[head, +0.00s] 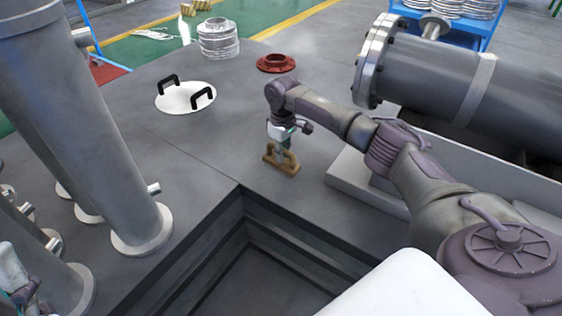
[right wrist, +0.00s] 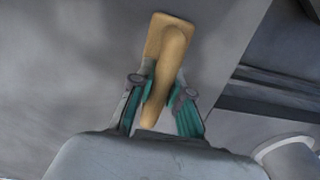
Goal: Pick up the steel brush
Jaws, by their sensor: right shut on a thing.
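The steel brush (head: 289,166) has a tan wooden body with a raised handle. In the head view it is at the grey floor beyond the pit's corner. My right gripper (head: 281,154) points down from above and is shut on its handle. The brush also shows in the right wrist view (right wrist: 170,42), with the fingers of the right gripper (right wrist: 160,92) on both sides of the handle. I cannot tell whether the brush touches the floor. Its bristles are hidden. A bit of my left arm shows at the lower left edge; its gripper fingers are not visible.
A square pit (head: 270,285) opens in front of the brush. A red flange (head: 276,63), a white lid (head: 184,97) with black handles and a stack of metal rings (head: 218,40) stand behind. A large flanged pipe (head: 430,80) lies right; grey columns (head: 95,130) stand left.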

